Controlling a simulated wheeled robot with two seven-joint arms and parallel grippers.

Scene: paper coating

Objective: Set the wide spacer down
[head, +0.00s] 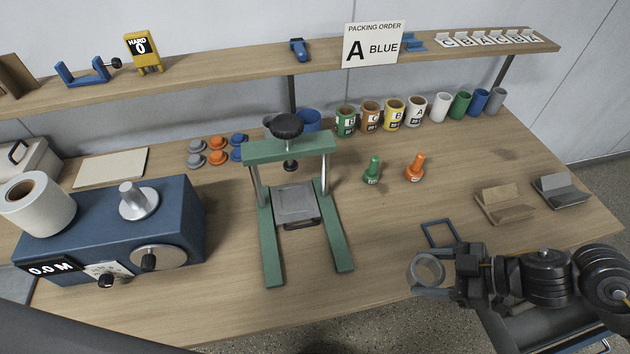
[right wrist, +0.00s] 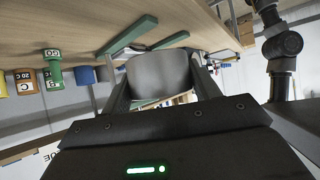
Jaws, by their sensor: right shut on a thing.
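The wide spacer (head: 415,272) is a grey ring with an open middle. It is in my right gripper (head: 438,279), near the front edge of the table at the right. In the right wrist view the spacer (right wrist: 160,75) shows as a smooth grey cylinder between the two fingers (right wrist: 160,88), which are shut on its sides. In the head view it appears in front of the blue square outline (head: 440,234) on the table; its exact height cannot be told. My left gripper is not in view.
A green press (head: 288,150) stands mid-table, left of the spacer. Green (head: 373,172) and orange (head: 415,168) stamps stand behind it. Brown (head: 505,204) and grey (head: 560,190) holders sit at the right. Cups and cans line the back. A blue winder (head: 185,225) fills the left.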

